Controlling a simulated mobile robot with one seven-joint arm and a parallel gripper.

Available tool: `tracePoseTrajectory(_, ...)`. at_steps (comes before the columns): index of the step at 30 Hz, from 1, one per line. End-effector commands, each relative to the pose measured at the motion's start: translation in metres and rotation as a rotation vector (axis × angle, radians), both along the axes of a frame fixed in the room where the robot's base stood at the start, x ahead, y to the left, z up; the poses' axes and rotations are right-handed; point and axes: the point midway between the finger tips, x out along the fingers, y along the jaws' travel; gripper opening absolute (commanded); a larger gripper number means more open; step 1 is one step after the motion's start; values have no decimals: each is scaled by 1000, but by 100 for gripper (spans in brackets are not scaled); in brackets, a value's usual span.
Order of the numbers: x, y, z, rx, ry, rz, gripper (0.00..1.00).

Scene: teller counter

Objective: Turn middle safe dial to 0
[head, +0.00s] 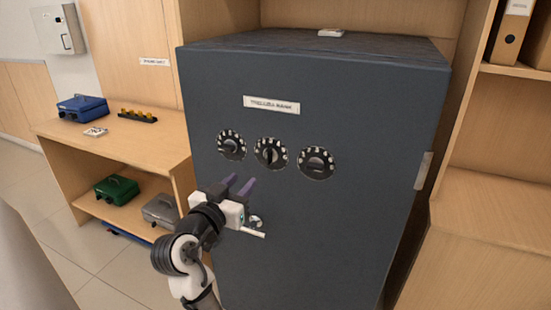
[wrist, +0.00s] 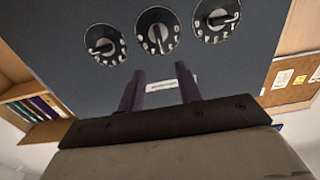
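The middle safe dial (head: 270,153) is on the dark safe door, between the left dial (head: 231,145) and the right dial (head: 316,163). Its handle looks roughly upright. The numbers around it are too small to read. In the wrist view, which looks upside down, the middle dial (wrist: 157,32) is above the fingers and apart from them. My gripper (head: 239,183) is in front of the door, below and left of the middle dial in the head view. Its two purple fingers (wrist: 159,85) are apart, with nothing between them; the door's nameplate shows in the gap behind.
The safe (head: 300,235) has a lever handle (head: 255,221) below the dials, near my gripper, and a metal piece (head: 423,170) at its right edge. Shelving (head: 490,210) stands right.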

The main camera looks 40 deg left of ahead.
Motion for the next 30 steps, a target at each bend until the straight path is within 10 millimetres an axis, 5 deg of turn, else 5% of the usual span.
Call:
tracePoseTrajectory(5, 17, 2, 0, -2, 6, -12, 35)
tracePoseTrajectory(21, 118, 27, 1, -2, 5, -7, 35)
tracePoseTrajectory(30, 134, 31, -1, -1, 4, -5, 35)
